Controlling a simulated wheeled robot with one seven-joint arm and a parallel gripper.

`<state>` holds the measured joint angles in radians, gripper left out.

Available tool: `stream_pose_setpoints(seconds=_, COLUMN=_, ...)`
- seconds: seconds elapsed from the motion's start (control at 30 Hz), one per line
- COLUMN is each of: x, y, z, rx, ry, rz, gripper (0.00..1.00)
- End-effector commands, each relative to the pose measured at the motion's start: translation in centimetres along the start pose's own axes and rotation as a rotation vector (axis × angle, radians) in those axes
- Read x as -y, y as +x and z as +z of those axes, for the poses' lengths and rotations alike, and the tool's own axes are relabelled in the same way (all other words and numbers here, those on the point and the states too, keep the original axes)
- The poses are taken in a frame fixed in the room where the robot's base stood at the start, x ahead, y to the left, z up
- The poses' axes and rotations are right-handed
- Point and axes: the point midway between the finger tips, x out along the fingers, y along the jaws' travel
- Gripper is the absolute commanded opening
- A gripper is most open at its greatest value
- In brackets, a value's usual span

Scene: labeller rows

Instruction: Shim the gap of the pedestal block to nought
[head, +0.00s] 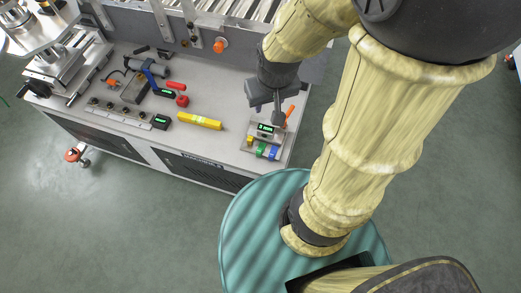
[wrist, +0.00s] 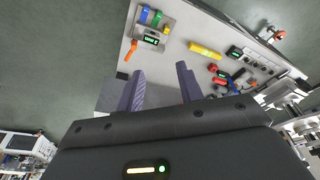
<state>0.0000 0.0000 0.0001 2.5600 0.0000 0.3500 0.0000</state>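My gripper (head: 265,108) is above the right end of the bench. In the wrist view its two dark fingers (wrist: 160,90) stand apart with nothing seen held between them. A small grey plate (head: 245,148) lies just beyond the fingers and carries a dark readout with green digits (head: 265,129), too small to read. Yellow (head: 250,141), green (head: 261,150) and blue (head: 273,152) tabs lie along its edge; blue (wrist: 144,14) and green tabs also show in the wrist view. An orange-handled piece (wrist: 131,50) is beside the plate. I cannot tell the pedestal block or its gap apart; the gripper covers part of that area.
A yellow level-like bar (head: 200,121) lies left of the plate. Further left are red-handled tools (head: 181,100), a blue-framed tool (head: 150,75) and a strip with knobs (head: 115,113). A metal rail with an orange knob (head: 220,45) runs along the back. Bench between bar and plate is clear.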

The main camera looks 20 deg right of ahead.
Motion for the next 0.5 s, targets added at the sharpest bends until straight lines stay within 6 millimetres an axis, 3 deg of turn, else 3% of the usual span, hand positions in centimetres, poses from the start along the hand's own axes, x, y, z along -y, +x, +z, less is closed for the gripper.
stream_pose_setpoints(seconds=0.17, x=0.1, y=1.2, z=0.0, rx=0.011, ry=0.023, rz=-0.005, gripper=0.42)
stream_pose_setpoints(seconds=0.27, x=0.1, y=3.6, z=-0.1, rx=0.037, ry=0.073, rz=-0.012, gripper=0.42)
stream_pose_setpoints(seconds=0.5, x=0.3, y=13.2, z=-0.7, rx=0.138, ry=0.301, rz=-0.01, gripper=0.42)
